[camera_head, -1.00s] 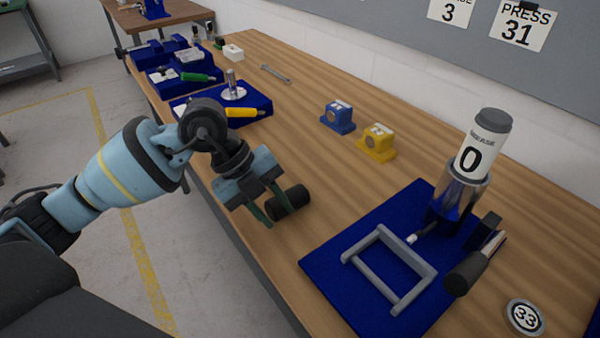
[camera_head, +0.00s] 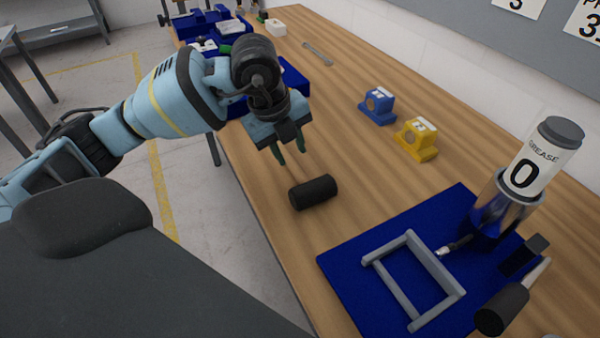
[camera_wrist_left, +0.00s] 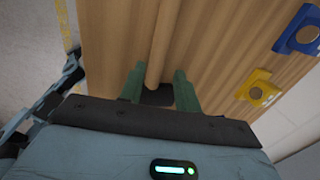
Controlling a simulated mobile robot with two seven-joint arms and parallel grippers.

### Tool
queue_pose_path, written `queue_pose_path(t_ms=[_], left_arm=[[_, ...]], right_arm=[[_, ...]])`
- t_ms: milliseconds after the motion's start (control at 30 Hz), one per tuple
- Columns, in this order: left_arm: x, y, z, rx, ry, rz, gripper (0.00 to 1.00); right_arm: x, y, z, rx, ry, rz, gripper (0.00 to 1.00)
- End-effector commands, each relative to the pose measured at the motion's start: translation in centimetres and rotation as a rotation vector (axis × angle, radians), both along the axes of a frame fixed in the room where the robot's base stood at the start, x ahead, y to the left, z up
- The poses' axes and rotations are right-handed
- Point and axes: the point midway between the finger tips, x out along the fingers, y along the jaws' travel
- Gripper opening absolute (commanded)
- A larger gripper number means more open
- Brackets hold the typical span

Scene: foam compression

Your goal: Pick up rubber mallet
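The rubber mallet's black cylindrical head (camera_head: 313,192) lies on the workbench near its left edge. In the left wrist view the black head (camera_wrist_left: 157,95) shows between the fingers, and a wooden handle (camera_wrist_left: 161,45) runs away from it. In the head view the handle is hard to tell from the wood of the bench. My left gripper (camera_head: 289,154) is open and empty, with its green fingers pointing down, above and apart from the mallet head. The open fingers also show in the left wrist view (camera_wrist_left: 159,78). My right gripper is not in view.
A blue mat (camera_head: 345,262) with a grey frame (camera_head: 405,255) lies to the right. A grease canister (camera_head: 545,155) stands at its far side. Blue (camera_head: 377,105) and yellow (camera_head: 416,138) blocks stand farther back. A wrench (camera_head: 317,53) and blue trays are at the back.

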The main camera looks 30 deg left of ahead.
Motion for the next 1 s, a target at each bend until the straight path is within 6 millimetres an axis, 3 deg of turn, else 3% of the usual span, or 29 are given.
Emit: queue_pose_path(t_ms=[333, 667, 900, 1000], left_arm=[[0.7, -0.3, -4.3, -0.001, 0.003, 0.000, 0.33], [0.9, -0.4, -5.0, 0.000, 0.001, -0.001, 0.33], [0.9, -0.4, -4.9, 0.000, 0.001, -0.001, 0.03], [0.9, -0.4, -4.9, 0.000, 0.001, -0.001, 0.00]], right_arm=[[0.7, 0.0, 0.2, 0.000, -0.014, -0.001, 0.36], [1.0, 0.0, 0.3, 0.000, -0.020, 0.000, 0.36], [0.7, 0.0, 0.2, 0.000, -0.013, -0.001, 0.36], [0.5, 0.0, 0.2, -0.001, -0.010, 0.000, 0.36]])
